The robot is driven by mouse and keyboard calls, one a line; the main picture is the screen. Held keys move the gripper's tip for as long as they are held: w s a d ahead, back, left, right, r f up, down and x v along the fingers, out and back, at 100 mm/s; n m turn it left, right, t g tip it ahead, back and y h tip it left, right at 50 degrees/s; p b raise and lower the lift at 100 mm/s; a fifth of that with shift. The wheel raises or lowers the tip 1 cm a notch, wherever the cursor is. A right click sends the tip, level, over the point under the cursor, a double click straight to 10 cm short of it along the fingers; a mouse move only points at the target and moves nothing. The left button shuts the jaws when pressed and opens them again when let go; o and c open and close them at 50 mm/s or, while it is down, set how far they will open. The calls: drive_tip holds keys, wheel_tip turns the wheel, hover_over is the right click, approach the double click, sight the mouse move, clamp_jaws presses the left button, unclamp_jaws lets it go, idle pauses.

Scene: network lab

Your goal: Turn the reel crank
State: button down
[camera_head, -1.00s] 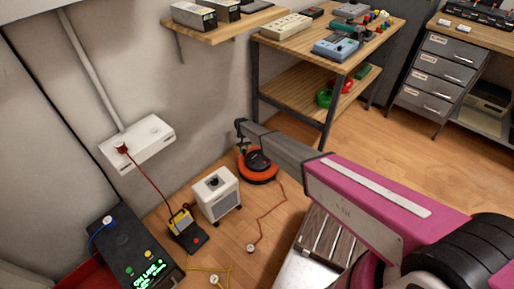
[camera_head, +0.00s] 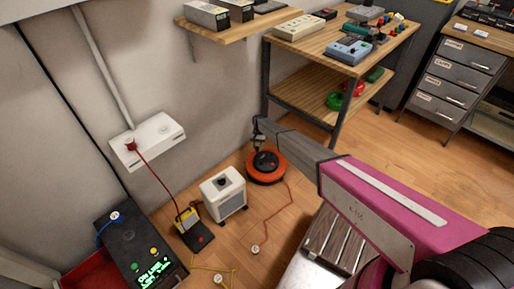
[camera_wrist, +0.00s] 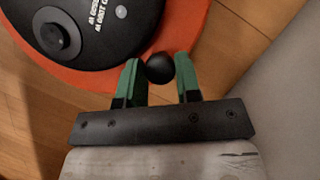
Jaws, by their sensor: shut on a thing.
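The reel is an orange disc (camera_head: 270,180) with a black round top and a raised hub, standing on the floor by the wall. It fills the upper left of the wrist view, with its orange rim (camera_wrist: 75,75) and black hub knob (camera_wrist: 60,36). The crank's black ball knob (camera_wrist: 159,68) is at the edge of the black top, between the green fingers of my gripper (camera_wrist: 160,80). My gripper is shut on this knob. In the head view my gripper (camera_head: 258,133) is just behind the reel; the knob is too small to make out there.
A white box on wheels (camera_head: 223,194) stands left of the reel, with a yellow device (camera_head: 187,220) beyond it. A red cable (camera_head: 285,217) runs over the floor from the reel.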

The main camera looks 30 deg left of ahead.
drive_tip(key=shift+d, duration=0.15)
drive_tip(key=c, duration=1.1)
unclamp_jaws()
drive_tip(key=shift+r, duration=0.1)
drive_tip(key=v, duration=1)
drive_tip(key=shift+w+r, duration=0.15)
drive_tip(key=shift+r, duration=0.15)
